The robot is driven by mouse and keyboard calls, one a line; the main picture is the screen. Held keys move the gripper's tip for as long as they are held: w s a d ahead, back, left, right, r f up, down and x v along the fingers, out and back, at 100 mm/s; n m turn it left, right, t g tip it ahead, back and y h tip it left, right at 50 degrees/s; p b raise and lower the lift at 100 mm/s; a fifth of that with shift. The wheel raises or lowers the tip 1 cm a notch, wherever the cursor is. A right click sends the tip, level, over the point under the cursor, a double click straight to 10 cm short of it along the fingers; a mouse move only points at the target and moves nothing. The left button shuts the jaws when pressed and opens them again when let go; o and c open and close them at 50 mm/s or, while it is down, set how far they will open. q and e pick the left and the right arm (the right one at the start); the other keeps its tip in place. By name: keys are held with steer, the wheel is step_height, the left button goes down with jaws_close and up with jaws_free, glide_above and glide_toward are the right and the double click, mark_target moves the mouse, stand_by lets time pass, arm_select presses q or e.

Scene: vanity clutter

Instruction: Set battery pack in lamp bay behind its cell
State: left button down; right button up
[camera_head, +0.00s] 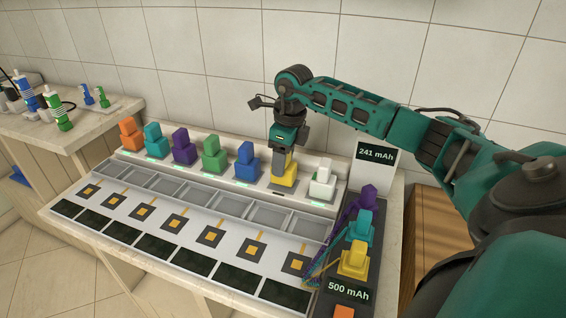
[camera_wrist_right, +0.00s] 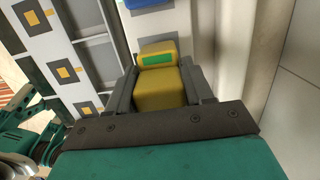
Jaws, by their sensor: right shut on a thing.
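My right gripper (camera_head: 284,182) reaches down at the back row of the long white board and is shut on a yellow stepped block (camera_head: 291,170). In the right wrist view the yellow block (camera_wrist_right: 160,88) lies between the two dark fingers, with a green strip on its top. The gripper hides part of it, and I cannot tell whether it is lifted. In the row stand orange (camera_head: 131,136), teal (camera_head: 156,142), purple (camera_head: 183,148), green (camera_head: 214,156), blue (camera_head: 246,163) and white (camera_head: 322,182) blocks. I cannot tell which is the battery pack or lamp bay. My left gripper is out of view.
Empty grey compartments (camera_head: 193,194) run before the row, then orange-centred pads and dark panels. A dark strip at right holds purple (camera_head: 369,196), teal (camera_head: 361,229) and yellow (camera_head: 353,259) blocks, between signs reading 241 mAh (camera_head: 376,155) and 500 mAh (camera_head: 348,290). A tiled wall stands close behind.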

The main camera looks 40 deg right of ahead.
steer(key=shift+f, duration=0.5)
steer(key=shift+f, duration=0.15)
steer(key=o, duration=1.2)
steer(key=shift+o, duration=0.2)
steer(key=r, duration=0.4)
steer(key=s+r, duration=0.1)
steer(key=r, duration=0.7)
steer(key=shift+s+d+r+p, duration=0.1)
steer(key=shift+s+d+p, duration=0.05)
steer(key=shift+d+p, duration=0.2)
